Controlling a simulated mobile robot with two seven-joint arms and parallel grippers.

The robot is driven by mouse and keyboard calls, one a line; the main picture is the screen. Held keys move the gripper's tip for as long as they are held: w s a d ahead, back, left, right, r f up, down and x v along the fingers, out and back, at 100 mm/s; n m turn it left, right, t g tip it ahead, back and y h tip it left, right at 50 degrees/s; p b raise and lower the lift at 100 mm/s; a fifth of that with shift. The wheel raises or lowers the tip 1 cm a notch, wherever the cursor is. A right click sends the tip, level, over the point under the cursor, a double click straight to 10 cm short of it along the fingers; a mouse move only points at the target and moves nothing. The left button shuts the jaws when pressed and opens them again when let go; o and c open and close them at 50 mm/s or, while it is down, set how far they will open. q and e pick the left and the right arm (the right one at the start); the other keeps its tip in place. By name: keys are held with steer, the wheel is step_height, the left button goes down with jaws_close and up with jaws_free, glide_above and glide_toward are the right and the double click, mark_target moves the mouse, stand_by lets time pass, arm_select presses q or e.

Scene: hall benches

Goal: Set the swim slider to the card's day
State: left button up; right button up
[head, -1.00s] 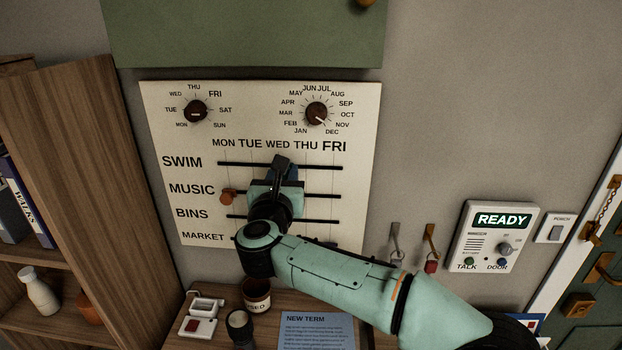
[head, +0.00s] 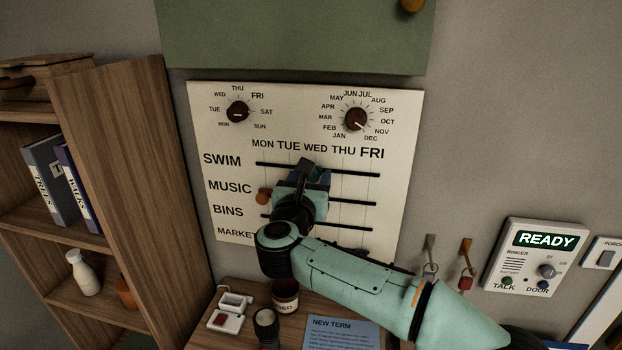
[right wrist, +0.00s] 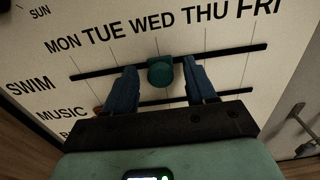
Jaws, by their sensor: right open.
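The white wall board (head: 400,110) has day names MON to FRI above slider rows. The SWIM slot (head: 355,173) is the top row. In the right wrist view, the green SWIM knob (right wrist: 160,70) sits on its slot, roughly below WED. My right gripper (right wrist: 162,82) is open, with one blue finger on each side of the knob; I cannot tell whether either touches it. In the head view my right gripper (head: 313,172) hides the knob. A blue sheet headed NEW TERM (head: 345,334) lies on the desk; its small text is unreadable. My left gripper is out of view.
The orange MUSIC knob (head: 264,196) is at the left of its slot. Two dials (head: 238,111) and (head: 356,119) sit above. Keys (head: 466,262) hang right of the board, near an intercom (head: 536,257) showing READY. A bookcase (head: 130,170) stands left.

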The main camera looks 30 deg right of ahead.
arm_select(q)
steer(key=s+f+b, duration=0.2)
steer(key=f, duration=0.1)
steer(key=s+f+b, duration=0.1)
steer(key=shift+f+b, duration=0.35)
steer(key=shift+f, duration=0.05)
arm_select(e)
steer(key=v, duration=1.3)
